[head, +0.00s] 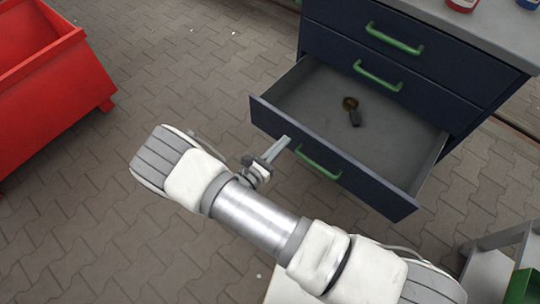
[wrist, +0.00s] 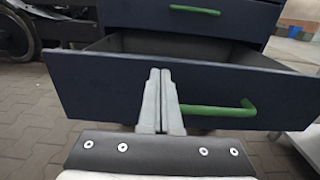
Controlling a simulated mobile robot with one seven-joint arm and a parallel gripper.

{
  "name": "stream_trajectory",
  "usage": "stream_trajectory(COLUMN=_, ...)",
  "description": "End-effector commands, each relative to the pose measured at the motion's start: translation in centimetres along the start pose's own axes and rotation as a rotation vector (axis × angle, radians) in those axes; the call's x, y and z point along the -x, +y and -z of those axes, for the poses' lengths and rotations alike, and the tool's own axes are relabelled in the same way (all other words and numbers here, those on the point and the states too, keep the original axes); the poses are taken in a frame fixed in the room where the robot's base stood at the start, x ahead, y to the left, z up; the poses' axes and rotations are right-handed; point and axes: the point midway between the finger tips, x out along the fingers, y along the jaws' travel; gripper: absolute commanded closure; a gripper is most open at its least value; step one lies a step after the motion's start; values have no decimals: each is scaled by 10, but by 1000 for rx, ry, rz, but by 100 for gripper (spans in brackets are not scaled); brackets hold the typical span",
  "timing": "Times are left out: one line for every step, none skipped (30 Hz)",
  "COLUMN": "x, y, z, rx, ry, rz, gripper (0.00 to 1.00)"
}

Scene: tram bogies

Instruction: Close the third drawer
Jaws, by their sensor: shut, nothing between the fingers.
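The third drawer (head: 335,162) of a dark blue cabinet is pulled well out, with its grey inside showing. Its front has a green handle (head: 318,161), which also shows in the wrist view (wrist: 218,109). My gripper (head: 284,143) is shut and empty, its fingertips close to the drawer front, left of the handle. In the wrist view my gripper (wrist: 160,75) stands upright before the drawer front (wrist: 100,95), with the handle just right of the fingers. I cannot tell whether the fingertips touch the front.
A small dark and brownish object (head: 353,112) lies in the drawer. The two drawers above, with green handles (head: 394,38), are shut. A red container (head: 50,75) stands at the left. A grey stand (head: 500,262) is at the lower right. Paved floor lies clear between container and cabinet.

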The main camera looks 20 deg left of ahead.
Motion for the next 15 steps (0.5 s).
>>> stream_trajectory(x=-11, y=-1, z=2, rx=-1, ry=-1, rz=4, gripper=100)
stream_trajectory(x=-15, y=0, z=2, rx=-2, ry=0, rz=3, gripper=100)
stream_trajectory(x=-22, y=0, z=2, rx=-3, ry=0, rz=3, gripper=100)
stream_trajectory(x=-26, y=0, z=1, rx=-3, ry=-1, rz=4, gripper=100)
stream_trajectory(x=-30, y=0, z=1, rx=-3, ry=-1, rz=3, gripper=100)
stream_trajectory(x=-34, y=0, z=1, rx=-3, ry=0, rz=2, gripper=100)
stream_trajectory(x=-36, y=0, z=1, rx=-3, ry=1, rz=2, gripper=100)
stream_trajectory(x=-38, y=0, z=1, rx=-3, ry=1, rz=2, gripper=100)
stream_trajectory(x=-41, y=0, z=0, rx=-3, ry=1, rz=2, gripper=100)
stream_trajectory(x=-42, y=0, z=0, rx=-3, ry=1, rz=2, gripper=100)
stream_trajectory(x=-43, y=0, z=0, rx=-3, ry=1, rz=2, gripper=100)
stream_trajectory(x=-44, y=0, z=0, rx=-3, ry=1, rz=1, gripper=100)
stream_trajectory(x=-45, y=0, z=0, rx=-3, ry=1, rz=1, gripper=100)
stream_trajectory(x=-45, y=0, z=0, rx=-3, ry=1, rz=1, gripper=100)
stream_trajectory(x=-45, y=0, z=-1, rx=-3, ry=1, rz=1, gripper=100)
